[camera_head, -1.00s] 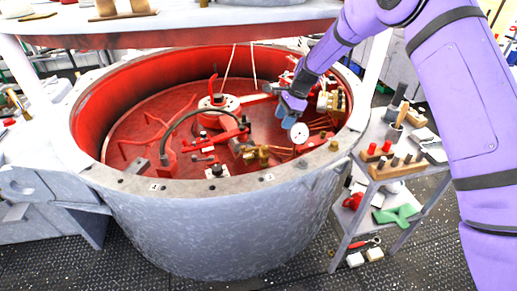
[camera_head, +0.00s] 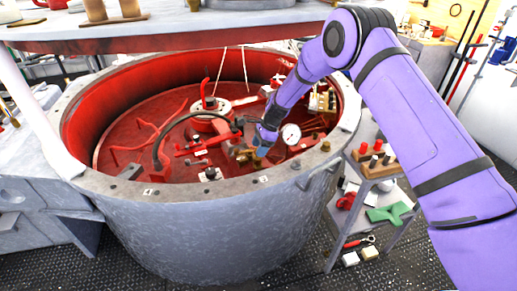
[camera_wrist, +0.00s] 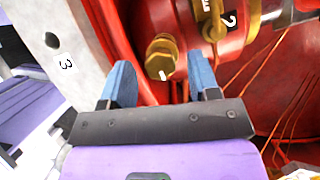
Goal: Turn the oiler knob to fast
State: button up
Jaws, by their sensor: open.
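A brass knob (camera_wrist: 160,60) with a white mark shows in the wrist view, just ahead of and between the two blue fingers of my gripper (camera_wrist: 160,76). The fingers are spread, and I see no clear contact with the knob. It sits beside a red body (camera_wrist: 222,42) that bears a brass fitting and a "2" label. I cannot read any speed marking on the knob. In the head view my gripper (camera_head: 262,138) is down inside the round tub (camera_head: 215,225), by small brass fittings (camera_head: 246,156). The arm partly hides that spot.
A white dial gauge (camera_head: 291,134) stands close to the right of my gripper. The tub's thick grey rim and a "3" label (camera_wrist: 66,64) are nearby. A red-lined slab (camera_head: 180,38) hangs over the back. A tool cart (camera_head: 375,185) stands right of the tub.

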jog(key=shift+a+f, duration=0.2)
jog(key=shift+f, duration=0.25)
jog(key=c, duration=0.9)
